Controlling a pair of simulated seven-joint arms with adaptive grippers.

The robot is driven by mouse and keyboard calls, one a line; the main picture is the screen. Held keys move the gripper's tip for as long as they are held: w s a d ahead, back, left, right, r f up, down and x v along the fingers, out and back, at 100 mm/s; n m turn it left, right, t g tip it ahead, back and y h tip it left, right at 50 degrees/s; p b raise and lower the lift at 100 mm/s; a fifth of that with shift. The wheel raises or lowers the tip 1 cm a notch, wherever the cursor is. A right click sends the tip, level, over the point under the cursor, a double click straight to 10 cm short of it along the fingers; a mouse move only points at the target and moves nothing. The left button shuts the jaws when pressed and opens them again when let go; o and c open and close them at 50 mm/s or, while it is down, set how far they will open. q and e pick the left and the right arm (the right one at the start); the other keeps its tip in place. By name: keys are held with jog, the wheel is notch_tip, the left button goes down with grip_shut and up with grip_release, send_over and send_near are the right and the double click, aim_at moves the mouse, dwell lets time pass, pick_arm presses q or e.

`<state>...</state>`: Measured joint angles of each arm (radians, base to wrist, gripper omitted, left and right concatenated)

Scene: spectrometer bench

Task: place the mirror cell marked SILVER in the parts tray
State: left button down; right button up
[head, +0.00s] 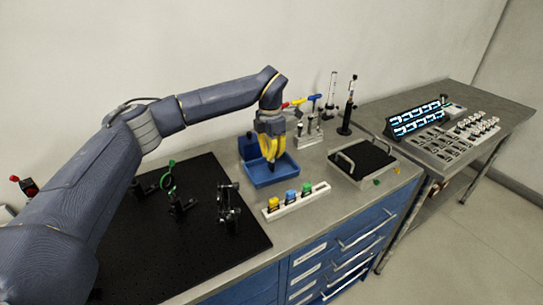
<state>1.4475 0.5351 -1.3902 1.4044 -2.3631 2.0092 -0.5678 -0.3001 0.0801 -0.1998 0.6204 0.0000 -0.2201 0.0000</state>
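A white rack (298,201) on the bench holds three small cells: a yellow one (273,203), a blue one (291,196) and a green one (306,188). Their markings are too small to read, so I cannot tell which is SILVER. A grey tray with a black lining and raised handles (345,171) stands to the right of the rack; it looks like the parts tray. My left gripper (271,160), with yellow fingers, points down over a blue open bin (277,178) behind the rack. Its fingertips look close together; whether they hold anything is unclear. My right gripper is out of view.
A black breadboard (150,250) with optic mounts, one with a green ring (170,180), lies at left. Tools in a holder (309,134) and a black post (346,117) stand behind. A side table (505,115) with small parts is at right.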

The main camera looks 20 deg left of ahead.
pick_arm(q)
jog(key=shift+f, duration=0.35)
jog(key=shift+f, duration=0.1)
jog(key=c, duration=2.1)
grip_release()
jog(key=shift+c, duration=0.2)
jog(key=o, duration=0.5)
jog(key=shift+o, duration=0.2)
notch_tip(320, 180, up, 12)
jog(key=shift+s+a, duration=0.1)
